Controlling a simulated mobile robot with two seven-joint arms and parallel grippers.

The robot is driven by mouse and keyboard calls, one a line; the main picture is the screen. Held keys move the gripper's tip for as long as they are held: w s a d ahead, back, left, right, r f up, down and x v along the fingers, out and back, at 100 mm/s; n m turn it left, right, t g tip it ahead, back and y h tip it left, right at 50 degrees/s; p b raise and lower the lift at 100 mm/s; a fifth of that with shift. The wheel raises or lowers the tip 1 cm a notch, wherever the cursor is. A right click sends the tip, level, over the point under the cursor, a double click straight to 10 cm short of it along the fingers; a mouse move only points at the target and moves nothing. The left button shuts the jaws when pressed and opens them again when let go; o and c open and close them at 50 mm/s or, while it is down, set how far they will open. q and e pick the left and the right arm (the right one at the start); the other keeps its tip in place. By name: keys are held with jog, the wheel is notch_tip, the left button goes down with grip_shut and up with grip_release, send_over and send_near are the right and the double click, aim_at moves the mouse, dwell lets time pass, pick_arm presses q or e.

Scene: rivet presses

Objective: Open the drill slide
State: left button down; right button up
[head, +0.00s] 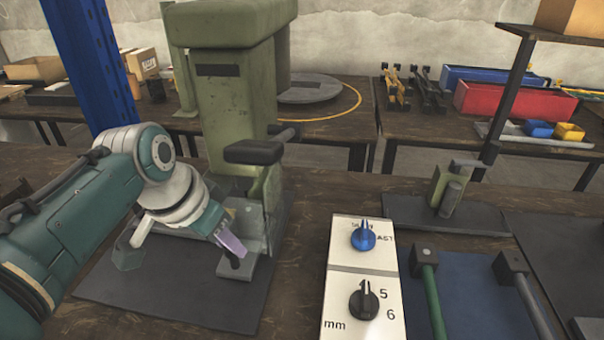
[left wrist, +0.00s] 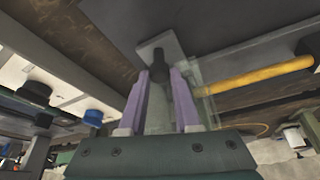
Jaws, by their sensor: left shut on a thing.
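The green press (head: 235,110) stands on a dark mat at the left of the bench. At its foot is a grey metal slide block (head: 262,265) with a small dark handle (head: 236,262). My left gripper (head: 232,245) reaches down to this handle from the left, its purple fingers shut on it. In the left wrist view the two purple fingers (left wrist: 161,85) stand on either side of the dark handle (left wrist: 151,93). How far the slide is out, I cannot tell. My right gripper is in neither view.
A white control panel (head: 340,258) with a blue knob (head: 363,236) and a black knob (head: 363,300) lies right of the press. A small green press (head: 446,190) and green-handled tool (head: 430,290) are farther right. Bare bench shows between press and panel.

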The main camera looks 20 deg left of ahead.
pick_arm(q)
jog(key=s+p, duration=0.3)
jog(key=s+d+r+p, duration=0.1)
jog(key=s+p, duration=0.1)
jog(key=shift+s+d, duration=0.1)
jog(key=shift+s, duration=0.1)
jog(key=s+p, duration=0.1)
jog(key=s, duration=0.1)
jog(key=s+d+p, duration=0.1)
jog(key=s+p, duration=0.1)
jog(key=s+f+p, duration=0.1)
jog(key=s, duration=0.2)
jog(key=shift+s+d, duration=0.1)
jog(key=shift+d, duration=0.3)
jog(key=c, duration=0.6)
grip_release()
jog(key=shift+r, duration=0.1)
